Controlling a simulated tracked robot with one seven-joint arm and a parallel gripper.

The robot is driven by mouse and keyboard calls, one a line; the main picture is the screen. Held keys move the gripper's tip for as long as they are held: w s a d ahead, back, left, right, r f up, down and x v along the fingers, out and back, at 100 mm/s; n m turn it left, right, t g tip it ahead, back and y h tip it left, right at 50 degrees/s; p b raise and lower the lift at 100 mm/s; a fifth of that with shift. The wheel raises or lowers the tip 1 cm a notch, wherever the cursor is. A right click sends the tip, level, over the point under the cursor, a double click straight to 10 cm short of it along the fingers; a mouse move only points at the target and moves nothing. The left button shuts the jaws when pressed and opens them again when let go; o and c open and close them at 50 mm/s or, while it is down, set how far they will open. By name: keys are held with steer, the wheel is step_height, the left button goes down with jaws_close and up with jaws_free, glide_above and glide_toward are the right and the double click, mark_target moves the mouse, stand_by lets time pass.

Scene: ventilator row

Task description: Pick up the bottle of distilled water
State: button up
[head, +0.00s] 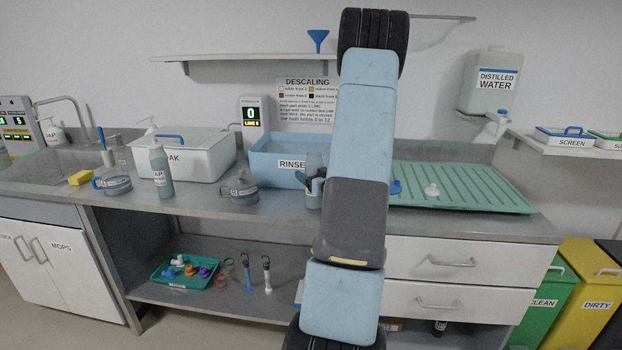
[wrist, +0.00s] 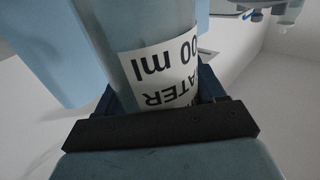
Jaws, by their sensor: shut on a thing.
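A grey-blue bottle with a white label (wrist: 158,65) is between the jaws of my gripper (wrist: 157,98) in the wrist view. Its label shows part of the word WATER and "00 ml", upside down. In the head view the bottle (head: 313,198) shows at the front right of the rinse tub, partly covered by my dark gripper (head: 314,181). My gripper is shut on the bottle. I cannot tell whether its base touches the counter. A large container labelled DISTILLED WATER (head: 490,84) hangs on the back wall at the right.
The blue RINSE tub (head: 272,170) stands close behind the bottle. A white soak tub (head: 183,160), a grey soap bottle (head: 161,172) and clear masks (head: 240,190) stand to the left. A green ribbed drainer (head: 465,187) lies to the right. My arm hides the counter's middle.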

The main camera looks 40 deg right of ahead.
mark_target(319, 153)
steer(key=shift+r, duration=0.15)
steer(key=shift+r, duration=1.25)
steer(key=shift+s+r, duration=0.1)
steer(key=shift+r, duration=0.2)
steer(key=s+r, duration=0.1)
steer(key=r, duration=0.1)
steer(key=s+r, duration=0.1)
steer(key=s, duration=0.1)
steer(key=s+r, duration=0.1)
steer(key=r, duration=0.1)
steer(key=shift+s+a+r, duration=0.3)
steer(key=shift+s+a, duration=0.05)
steer(key=s+a+r, duration=0.1)
steer(key=s+r, duration=0.2)
steer(key=s, duration=0.5)
steer(key=shift+s+a+r, duration=0.2)
steer(key=shift+r, duration=0.15)
